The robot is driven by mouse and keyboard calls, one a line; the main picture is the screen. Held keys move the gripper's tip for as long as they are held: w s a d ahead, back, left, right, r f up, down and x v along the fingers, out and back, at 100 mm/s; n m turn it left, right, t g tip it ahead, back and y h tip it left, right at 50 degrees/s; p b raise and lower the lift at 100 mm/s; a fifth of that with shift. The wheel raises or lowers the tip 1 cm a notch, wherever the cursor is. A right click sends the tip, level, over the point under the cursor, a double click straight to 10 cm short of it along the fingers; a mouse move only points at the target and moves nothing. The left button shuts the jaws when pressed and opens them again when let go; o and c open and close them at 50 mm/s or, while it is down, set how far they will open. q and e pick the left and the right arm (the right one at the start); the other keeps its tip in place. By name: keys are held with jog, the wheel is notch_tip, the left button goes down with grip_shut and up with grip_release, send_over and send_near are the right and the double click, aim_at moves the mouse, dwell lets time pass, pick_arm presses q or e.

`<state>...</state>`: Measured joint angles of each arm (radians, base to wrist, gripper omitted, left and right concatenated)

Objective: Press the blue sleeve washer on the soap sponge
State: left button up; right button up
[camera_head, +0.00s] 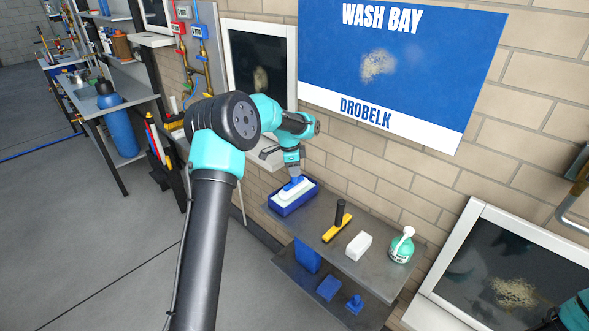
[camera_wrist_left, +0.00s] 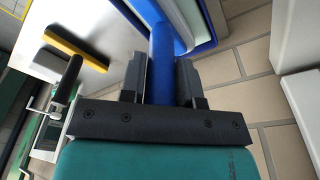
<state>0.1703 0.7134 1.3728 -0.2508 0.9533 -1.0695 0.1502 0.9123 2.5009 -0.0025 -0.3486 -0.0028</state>
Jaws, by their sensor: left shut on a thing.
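My left gripper (camera_head: 293,168) is shut on the blue sleeve washer (camera_head: 293,184), and its fingers clasp the washer's blue handle (camera_wrist_left: 162,65) in the left wrist view. The washer is over the pale soap sponge (camera_head: 288,196), which sits in a blue tray (camera_head: 299,207) at the left end of the grey bench. In the head view the washer overlaps the sponge's top; whether it is pressed in cannot be told.
Blue items (camera_head: 329,288) sit on the lower shelf (camera_head: 290,268). A brick wall and a dirty window (camera_head: 262,65) are behind.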

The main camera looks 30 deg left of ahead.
pick_arm(q)
jog(key=shift+r, duration=3.5)
